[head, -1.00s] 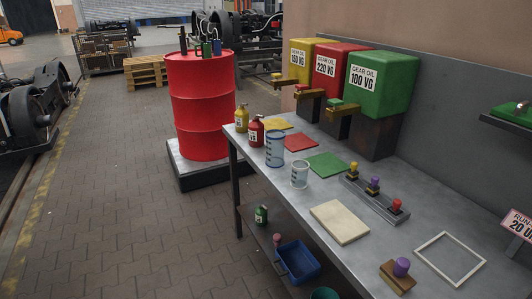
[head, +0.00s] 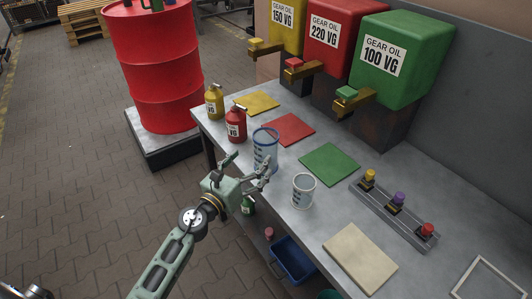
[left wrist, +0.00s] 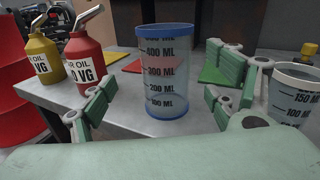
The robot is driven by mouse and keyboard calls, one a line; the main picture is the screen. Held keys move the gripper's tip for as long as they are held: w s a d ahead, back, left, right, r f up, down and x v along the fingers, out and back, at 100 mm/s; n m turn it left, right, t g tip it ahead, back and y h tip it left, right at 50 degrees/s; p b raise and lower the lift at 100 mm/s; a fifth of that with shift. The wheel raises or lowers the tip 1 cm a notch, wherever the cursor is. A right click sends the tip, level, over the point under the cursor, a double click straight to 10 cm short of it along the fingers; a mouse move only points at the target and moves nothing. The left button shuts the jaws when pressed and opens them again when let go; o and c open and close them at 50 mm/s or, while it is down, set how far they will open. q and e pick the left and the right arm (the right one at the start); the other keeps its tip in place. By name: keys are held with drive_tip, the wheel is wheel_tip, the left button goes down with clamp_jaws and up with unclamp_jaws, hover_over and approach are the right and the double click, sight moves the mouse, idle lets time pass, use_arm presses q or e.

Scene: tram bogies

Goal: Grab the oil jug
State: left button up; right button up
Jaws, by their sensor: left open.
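The clear measuring jug (head: 264,150) with a blue rim stands upright on the front edge of the grey bench. It also shows in the left wrist view (left wrist: 168,85), with its ML marks facing the camera and no oil clearly visible. My left gripper (head: 250,168) is open at the bench edge, on the near side of the jug. In the left wrist view its green-padded fingers (left wrist: 163,105) frame the jug, which stands ahead of and between them. I see no grip on it. My right gripper is not in view.
A smaller clear beaker (head: 303,190) stands close to the right. A red oil can (head: 236,125) and a yellow oil can (head: 214,103) stand to the left. Red (head: 288,129) and green (head: 330,164) mats lie behind. Gear oil tanks with taps line the back.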

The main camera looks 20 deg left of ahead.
sight(266, 149)
use_arm(q)
drive_tip(key=shift+w+d+r+m, duration=0.2)
drive_tip(key=shift+d+m, duration=0.1)
drive_tip(key=shift+m, duration=0.2)
drive_tip(key=shift+w+d+h, duration=0.15)
drive_tip(key=shift+w+h, duration=0.1)
drive_tip(key=shift+h, duration=0.05)
drive_tip(key=x, duration=0.4)
drive_tip(key=f+x, duration=0.1)
drive_tip(key=x, duration=0.2)
drive_tip(key=shift+f+b, duration=0.1)
drive_tip(key=shift+b, duration=0.2)
drive_tip(key=shift+s, duration=0.1)
drive_tip(key=shift+c, duration=0.3)
drive_tip(key=c, duration=1.3)
